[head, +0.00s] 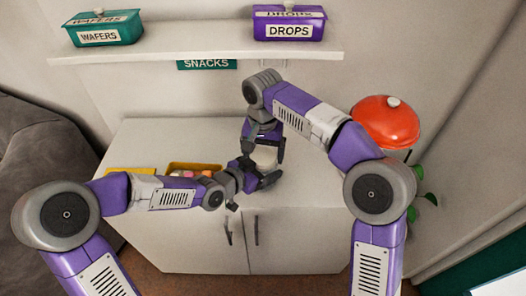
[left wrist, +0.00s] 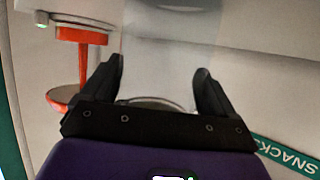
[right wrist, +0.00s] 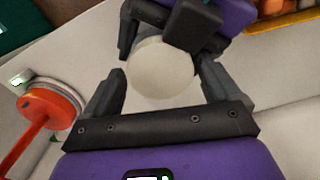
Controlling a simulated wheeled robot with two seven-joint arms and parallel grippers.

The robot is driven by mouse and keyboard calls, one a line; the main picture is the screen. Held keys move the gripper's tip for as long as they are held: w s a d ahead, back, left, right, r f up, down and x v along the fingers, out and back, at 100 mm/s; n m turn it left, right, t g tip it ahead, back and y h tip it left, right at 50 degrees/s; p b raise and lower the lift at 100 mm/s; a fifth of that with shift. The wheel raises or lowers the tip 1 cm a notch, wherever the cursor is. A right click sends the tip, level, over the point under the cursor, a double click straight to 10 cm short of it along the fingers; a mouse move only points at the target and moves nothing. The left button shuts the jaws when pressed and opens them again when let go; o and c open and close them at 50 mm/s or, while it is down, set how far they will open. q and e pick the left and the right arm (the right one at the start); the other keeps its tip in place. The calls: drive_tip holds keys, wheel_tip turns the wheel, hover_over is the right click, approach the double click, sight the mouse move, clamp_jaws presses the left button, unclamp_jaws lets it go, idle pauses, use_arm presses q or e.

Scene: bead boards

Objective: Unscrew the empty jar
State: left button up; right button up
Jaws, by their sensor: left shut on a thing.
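The jar's round white lid (right wrist: 163,72) shows in the right wrist view and, partly hidden, in the head view (head: 265,156) above the cabinet. The jar (left wrist: 170,50) is clear and looks empty in the left wrist view, between the fingers of my left gripper (left wrist: 160,78). My left gripper (head: 261,172) is shut on the jar from the side. My right gripper (head: 263,150) points down over the jar from above. Its fingers (right wrist: 163,85) are spread on either side of the lid, with a small gap showing. Most of the jar is hidden in the head view.
The white cabinet (head: 185,240) carries yellow trays; one tray (head: 190,166) holds coloured pieces. A shelf (head: 200,46) above holds a green WAFERS box (head: 105,28) and a purple DROPS box (head: 289,24). A red-lidded container (head: 385,124) and a plant (head: 428,198) are at right.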

drive_tip(key=shift+o, duration=0.5)
drive_tip(key=shift+r, duration=2.25)
drive_tip(key=shift+c, duration=0.3)
wheel_tip(320, 180, up, 2)
drive_tip(key=m, duration=0.4)
drive_tip(key=shift+r, duration=0.1)
drive_tip(key=r+m, duration=0.1)
drive_tip(key=m, duration=0.1)
drive_tip(key=shift+m, duration=0.3)
drive_tip(key=shift+f, duration=3.9)
drive_tip(key=shift+c, duration=0.4)
drive_tip(key=c, duration=1)
drive_tip(key=n, duration=0.6)
drive_tip(key=shift+n, duration=0.3)
